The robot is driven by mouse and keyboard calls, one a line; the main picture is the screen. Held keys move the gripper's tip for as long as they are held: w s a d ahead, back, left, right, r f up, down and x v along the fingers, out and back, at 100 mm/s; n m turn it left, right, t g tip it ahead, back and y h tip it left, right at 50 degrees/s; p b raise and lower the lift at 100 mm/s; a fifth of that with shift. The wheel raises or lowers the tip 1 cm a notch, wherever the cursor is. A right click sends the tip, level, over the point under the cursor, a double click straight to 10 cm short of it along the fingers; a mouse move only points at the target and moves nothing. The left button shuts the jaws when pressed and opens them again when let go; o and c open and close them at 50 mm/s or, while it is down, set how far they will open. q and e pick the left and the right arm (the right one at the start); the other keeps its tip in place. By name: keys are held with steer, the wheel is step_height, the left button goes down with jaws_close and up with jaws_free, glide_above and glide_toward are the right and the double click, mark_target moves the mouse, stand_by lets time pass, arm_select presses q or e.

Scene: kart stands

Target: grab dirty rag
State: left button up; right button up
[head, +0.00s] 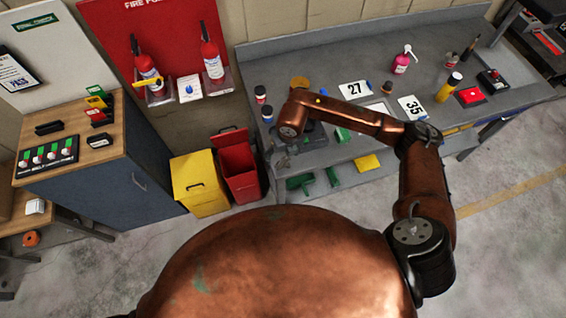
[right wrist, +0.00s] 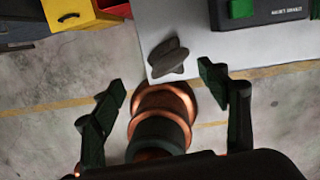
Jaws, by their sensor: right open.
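A dark grey, crumpled rag (right wrist: 168,57) lies at the corner of the pale grey bench top (right wrist: 196,50) in the right wrist view. In the head view I cannot make it out; my right arm and gripper cover that area. My right gripper (head: 281,158) is over the bench's front left corner in the head view. In the right wrist view the right gripper (right wrist: 165,98) is open, its two dark green fingers wide apart with nothing between them; the rag shows beyond the fingertips. My left gripper is not in view.
A red bin (head: 239,168) and a yellow bin (head: 198,183) stand left of the bench. A dark box (right wrist: 270,10) with a green block is near the rag. The lower shelf holds green items.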

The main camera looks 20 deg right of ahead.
mark_target(283, 161)
steer(key=shift+w+d+f+h, duration=0.15)
steer(key=shift+w+d+h, duration=0.15)
steer(key=shift+d, duration=0.45)
steer(key=shift+d+f, duration=0.1)
steer(key=shift+f, duration=0.25)
steer(key=f, duration=0.2)
steer(key=f+p, duration=0.1)
steer(key=f, duration=0.1)
steer(key=a+f+p, duration=0.1)
steer(key=f, duration=0.1)
steer(key=shift+w, duration=0.3)
steer(key=shift+w+f, duration=0.1)
steer(key=shift+f, duration=0.25)
steer(key=shift+c, duration=0.2)
steer(key=c, duration=1.1)
